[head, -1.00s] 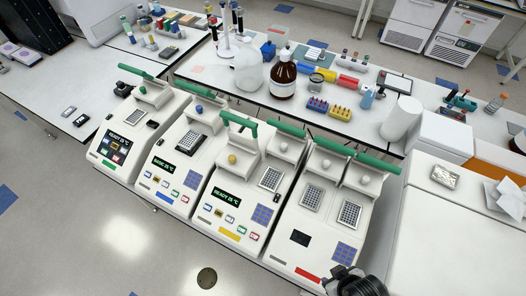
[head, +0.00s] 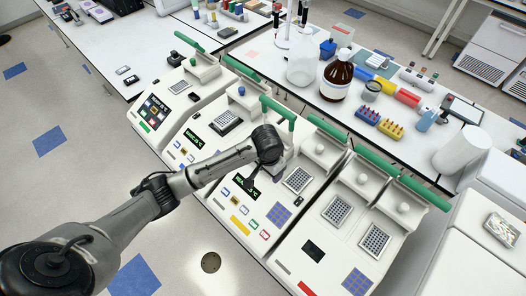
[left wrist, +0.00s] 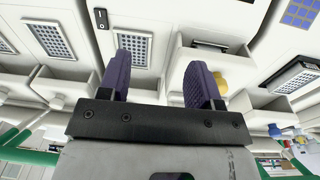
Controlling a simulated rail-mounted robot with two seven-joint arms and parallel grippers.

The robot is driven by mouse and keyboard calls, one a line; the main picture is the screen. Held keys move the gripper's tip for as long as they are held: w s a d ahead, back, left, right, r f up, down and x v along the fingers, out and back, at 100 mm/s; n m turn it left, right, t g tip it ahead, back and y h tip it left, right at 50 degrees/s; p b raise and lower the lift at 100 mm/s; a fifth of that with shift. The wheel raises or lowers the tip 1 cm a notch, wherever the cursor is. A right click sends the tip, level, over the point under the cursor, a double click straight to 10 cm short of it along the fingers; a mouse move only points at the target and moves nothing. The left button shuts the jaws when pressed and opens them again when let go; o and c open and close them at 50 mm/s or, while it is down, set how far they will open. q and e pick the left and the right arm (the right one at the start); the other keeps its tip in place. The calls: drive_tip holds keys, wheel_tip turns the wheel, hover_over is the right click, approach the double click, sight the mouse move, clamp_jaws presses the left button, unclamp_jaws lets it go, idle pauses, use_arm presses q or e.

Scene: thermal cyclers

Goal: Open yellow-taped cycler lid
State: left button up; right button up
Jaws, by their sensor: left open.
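The yellow-taped cycler is the white machine with yellow tape (head: 240,225) on its front, third from the left in the head view. The lid with the upright green handle (head: 278,113) is partly hidden by my left arm. My left gripper (head: 252,183) is over this cycler, in front of that lid. In the left wrist view, the gripper (left wrist: 160,80) is open, its two purple fingers apart with nothing held between them. A yellow knob (left wrist: 221,79) shows just right of the right finger. A well block (left wrist: 133,48) lies behind the left finger. My right gripper is out of view.
Similar cyclers with green handles stand close on both sides, including a red-taped one (head: 306,289) at right. A brown bottle (head: 336,80) and coloured tube racks (head: 391,130) stand on the bench behind. Open floor lies at the front left.

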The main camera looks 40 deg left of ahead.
use_arm(q)
drive_tip(key=w+a+r+n+b, duration=0.2)
drive_tip(key=w+a+r+n, duration=0.1)
drive_tip(key=w+a+r, duration=0.6)
drive_tip(key=shift+g, duration=0.3)
drive_tip(key=f, duration=0.4)
drive_tip(key=a+f, duration=0.1)
drive_tip(key=f, duration=0.3)
drive_tip(key=s+f+p, duration=0.1)
drive_tip(key=f, duration=0.4)
drive_tip(key=shift+a, duration=0.15)
drive_tip(key=shift+f, duration=0.65)
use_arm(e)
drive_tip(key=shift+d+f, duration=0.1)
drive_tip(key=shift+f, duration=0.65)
use_arm(q)
drive_tip(key=shift+c, duration=0.2)
clamp_jaws()
